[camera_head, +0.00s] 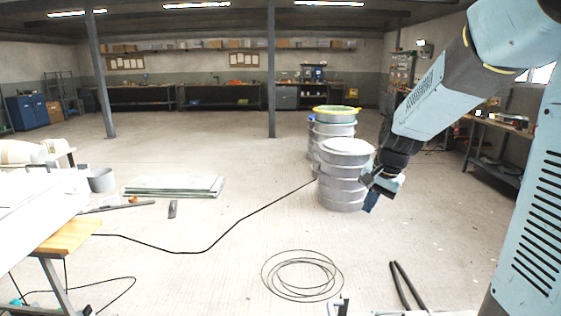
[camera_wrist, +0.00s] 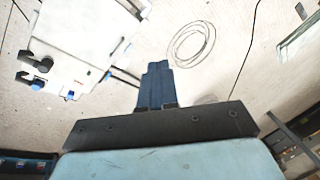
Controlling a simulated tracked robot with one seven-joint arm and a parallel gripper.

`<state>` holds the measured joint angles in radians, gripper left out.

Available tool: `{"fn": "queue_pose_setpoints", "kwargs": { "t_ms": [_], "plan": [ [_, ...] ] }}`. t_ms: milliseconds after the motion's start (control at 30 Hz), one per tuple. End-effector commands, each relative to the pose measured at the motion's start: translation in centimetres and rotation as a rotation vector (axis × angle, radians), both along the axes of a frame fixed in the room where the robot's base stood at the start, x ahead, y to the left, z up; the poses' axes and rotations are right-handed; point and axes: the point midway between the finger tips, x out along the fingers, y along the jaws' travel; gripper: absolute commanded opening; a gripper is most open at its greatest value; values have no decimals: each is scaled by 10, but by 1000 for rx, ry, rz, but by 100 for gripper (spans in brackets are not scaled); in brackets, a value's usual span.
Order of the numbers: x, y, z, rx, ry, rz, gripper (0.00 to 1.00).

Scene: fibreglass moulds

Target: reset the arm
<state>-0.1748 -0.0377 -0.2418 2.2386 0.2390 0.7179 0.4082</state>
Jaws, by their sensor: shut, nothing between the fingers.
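My arm (camera_head: 440,95) reaches in from the upper right of the head view, bent downward. My gripper (camera_head: 371,203) hangs at its end, in front of the stacked grey drums, with its blue fingers pointing down. In the wrist view the blue fingers of my gripper (camera_wrist: 157,70) lie side by side, shut, with nothing between them. Bare floor shows around the fingertips there. The gripper touches nothing that I can see.
Stacked drums (camera_head: 343,185) stand behind the gripper. A coiled cable (camera_head: 302,275) lies on the floor, and a long cable (camera_head: 215,250) runs across it. Flat sheets (camera_head: 173,187) lie at left. A workbench (camera_head: 500,125) stands at right. The middle floor is mostly clear.

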Motion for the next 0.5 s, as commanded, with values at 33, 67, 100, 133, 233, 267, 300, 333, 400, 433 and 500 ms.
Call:
{"fn": "queue_pose_setpoints", "kwargs": {
  "t_ms": [33,67,100,133,233,267,300,333,400,433,500],
  "plan": [
    [-12,0,11,-5,-21,30,0],
    [-18,1,17,-10,-29,48,0],
    [-26,0,24,-17,-43,73,0],
    [-33,0,29,-22,-53,91,0],
    [-55,1,45,-44,-85,153,0],
    [-61,1,49,-53,-94,171,0],
    [-70,1,54,-63,-107,194,0],
    [-77,1,58,-73,-118,213,0],
    [-93,1,66,-94,-138,253,0],
    [-100,2,70,-104,-147,271,0],
    [-115,1,77,-131,-170,311,0]
  ]
}}
